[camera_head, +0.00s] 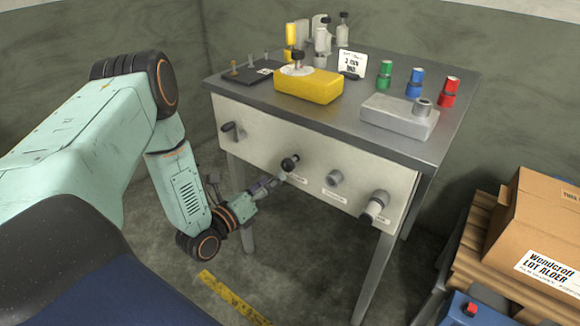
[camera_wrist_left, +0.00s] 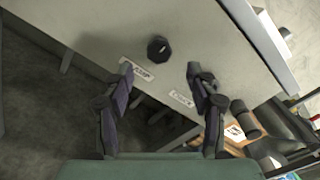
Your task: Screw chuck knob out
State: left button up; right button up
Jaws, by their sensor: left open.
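My left gripper (camera_head: 275,182) is in front of the panel, close to the knob. In the left wrist view its two fingers (camera_wrist_left: 160,70) are spread wide, with nothing between them. My right gripper is not in view.
A grey round fitting (camera_head: 335,178) and a larger grey cylinder (camera_head: 376,204) stick out farther right on the panel. A lever (camera_head: 229,128) sits at its left end. A yellow block (camera_head: 308,85) and coloured cylinders stand on top. A cardboard box (camera_head: 540,225) stands at right.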

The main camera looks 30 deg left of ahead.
aim_at(286, 168)
pick_arm(q)
jog(key=w+b, duration=0.1)
jog(key=w, duration=0.3)
jog(key=w+b, duration=0.1)
jog(key=w, duration=0.2)
jog(key=shift+d+f+b, duration=0.1)
jog(key=shift+d+b, duration=0.15)
jog(key=shift+b, duration=0.05)
jog(key=shift+w, duration=0.45)
jog(key=c, duration=1.2)
